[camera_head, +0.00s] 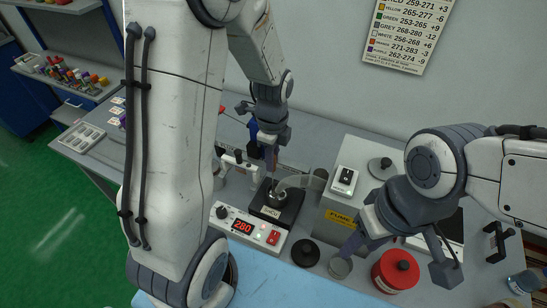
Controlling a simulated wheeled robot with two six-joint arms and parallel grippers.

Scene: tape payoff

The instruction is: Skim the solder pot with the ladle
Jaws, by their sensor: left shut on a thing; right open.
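The solder pot (286,212) is a black block with a round metal well, set on a white control unit (247,229) whose red display reads 280. My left gripper (270,150) is above the pot, pointing down, shut on what looks like the ladle's handle. The ladle (272,183) is thin and dark and reaches down to the well; its bowl is too small and hidden to make out. My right gripper (402,258) is open and empty, fingers spread above the bench at the right.
A blue mat (275,283) covers the near edge.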

